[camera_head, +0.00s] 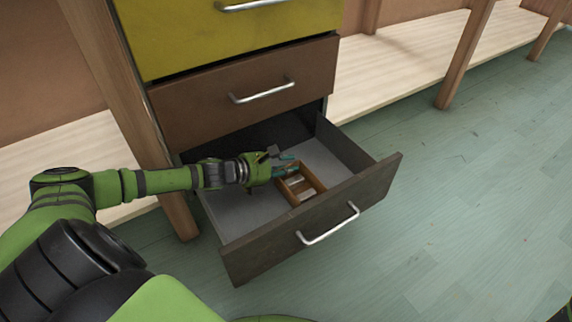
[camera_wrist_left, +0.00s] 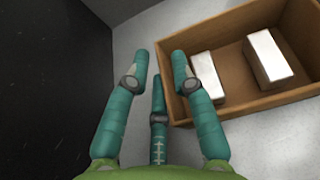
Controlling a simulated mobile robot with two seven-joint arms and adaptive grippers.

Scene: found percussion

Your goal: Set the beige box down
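The beige box, an open-topped tan-brown box (camera_head: 310,197), sits on the grey floor of the open bottom drawer (camera_head: 240,203). Two white blocks lie in it; they show best in the left wrist view. My left gripper (camera_head: 287,163) is inside the drawer at the box's left end. In the left wrist view my left gripper (camera_wrist_left: 160,58) has its fingers spread with nothing held between them. Its right finger overlaps the left end of the box (camera_wrist_left: 262,103) in that view; I cannot tell whether they touch.
The drawer front with its metal handle (camera_head: 328,224) stands pulled out over the green plank floor (camera_head: 460,200). A shut brown drawer (camera_head: 250,88) and a yellow drawer (camera_head: 220,35) are above. A wooden leg (camera_head: 180,215) stands left of the drawer. Open floor lies right.

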